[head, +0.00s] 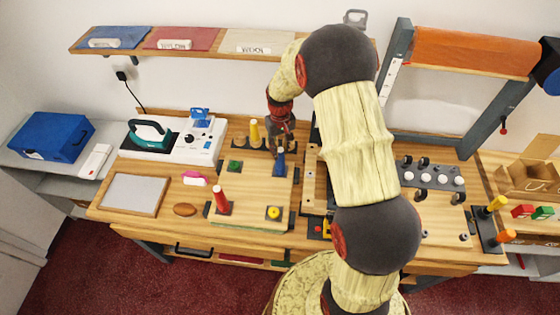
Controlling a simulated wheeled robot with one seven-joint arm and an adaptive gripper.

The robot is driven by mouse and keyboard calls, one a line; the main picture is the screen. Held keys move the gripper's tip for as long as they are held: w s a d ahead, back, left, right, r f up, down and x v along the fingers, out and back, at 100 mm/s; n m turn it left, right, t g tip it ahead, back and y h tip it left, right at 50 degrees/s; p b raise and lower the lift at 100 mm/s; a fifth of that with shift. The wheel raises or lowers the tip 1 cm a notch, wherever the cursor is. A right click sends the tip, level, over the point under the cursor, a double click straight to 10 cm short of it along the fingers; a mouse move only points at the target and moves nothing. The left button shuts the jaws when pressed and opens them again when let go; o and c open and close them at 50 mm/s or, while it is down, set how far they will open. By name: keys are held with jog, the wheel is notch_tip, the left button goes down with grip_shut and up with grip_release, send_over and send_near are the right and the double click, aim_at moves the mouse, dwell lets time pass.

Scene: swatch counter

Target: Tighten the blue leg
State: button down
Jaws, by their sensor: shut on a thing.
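The blue leg (281,166) stands upright at the back right corner of a light wooden board (250,188) on the bench. My gripper (282,148) comes down from above and is shut on the top of the blue leg. The fingers are small and partly dark in this view, so their exact hold is hard to see. A red leg (220,200) stands at the board's front left corner. A green piece (235,164) sits at the back left corner and a yellow round piece (273,213) at the front right.
A yellow leg (254,133) stands in a rack behind the board. A teal iron (150,133) and a white machine (201,138) are at the back left. A grey panel with knobs (432,177) lies right of my arm, which hides part of the bench.

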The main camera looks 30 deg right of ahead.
jog(key=m, duration=0.3)
jog(key=c, duration=1.8)
grip_release()
jog(key=shift+o, duration=0.2)
jog(key=n, duration=0.3)
jog(key=shift+n, duration=0.4)
jog(key=n, duration=0.3)
jog(key=shift+n, duration=0.3)
jog(key=n, duration=0.7)
jog(key=shift+c, duration=0.2)
jog(key=c, duration=0.8)
